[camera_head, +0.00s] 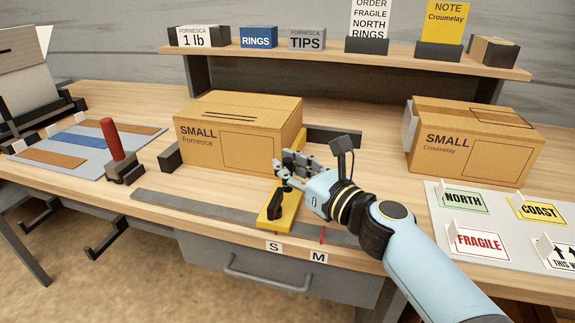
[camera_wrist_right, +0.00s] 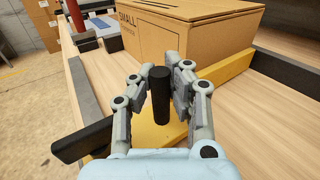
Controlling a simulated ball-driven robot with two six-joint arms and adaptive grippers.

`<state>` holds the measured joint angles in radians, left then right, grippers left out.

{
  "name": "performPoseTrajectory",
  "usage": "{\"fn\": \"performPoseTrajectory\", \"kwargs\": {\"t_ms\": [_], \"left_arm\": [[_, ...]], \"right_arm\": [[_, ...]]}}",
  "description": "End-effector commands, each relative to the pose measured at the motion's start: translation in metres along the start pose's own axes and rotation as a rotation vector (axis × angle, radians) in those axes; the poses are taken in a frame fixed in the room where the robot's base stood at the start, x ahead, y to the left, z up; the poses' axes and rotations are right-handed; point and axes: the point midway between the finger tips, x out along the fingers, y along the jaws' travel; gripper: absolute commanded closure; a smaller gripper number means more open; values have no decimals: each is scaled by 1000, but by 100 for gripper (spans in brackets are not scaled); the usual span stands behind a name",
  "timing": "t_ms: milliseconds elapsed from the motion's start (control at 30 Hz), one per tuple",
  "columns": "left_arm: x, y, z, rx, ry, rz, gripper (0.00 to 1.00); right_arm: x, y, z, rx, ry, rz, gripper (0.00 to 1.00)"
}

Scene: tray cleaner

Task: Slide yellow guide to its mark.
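The yellow guide (camera_head: 289,217) lies across the grey track at the front of the bench, beside the Fornesca box. Its front end is near the red line of the S label (camera_head: 274,246); the M label (camera_head: 318,258) and its red line are to the right. My right gripper (camera_head: 284,170) is over the guide. In the right wrist view its fingers (camera_wrist_right: 155,85) stand on both sides of the guide's upright black knob (camera_wrist_right: 160,95), with a visible gap on the left. The yellow guide also shows behind it (camera_wrist_right: 228,68). My left gripper is out of view.
The small Fornesca box (camera_head: 235,135) stands behind the track (camera_head: 190,208). A red-handled tool (camera_head: 112,140) is at left. The Croumelay box (camera_head: 470,145) and a label sheet (camera_head: 490,250) are at right. A shelf (camera_head: 340,60) runs along the back.

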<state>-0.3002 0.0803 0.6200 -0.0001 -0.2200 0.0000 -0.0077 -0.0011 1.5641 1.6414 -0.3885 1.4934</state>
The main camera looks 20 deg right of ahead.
Motion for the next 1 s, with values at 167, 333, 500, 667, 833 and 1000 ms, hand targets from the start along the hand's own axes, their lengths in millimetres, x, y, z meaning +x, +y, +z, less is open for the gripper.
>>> {"fn": "performPoseTrajectory", "kwargs": {"t_ms": [167,333,500,667,833,1000], "left_arm": [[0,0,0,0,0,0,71],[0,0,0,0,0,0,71],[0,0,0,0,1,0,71],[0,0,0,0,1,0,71],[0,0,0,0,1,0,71],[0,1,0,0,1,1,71]], "right_arm": [[0,0,0,0,0,0,100],[0,0,0,0,0,1,100],[0,0,0,0,1,2,100],[-1,1,-1,1,2,3,100],[-5,-1,-2,3,3,4,100],[-5,-1,-2,4,3,4,90]]}}
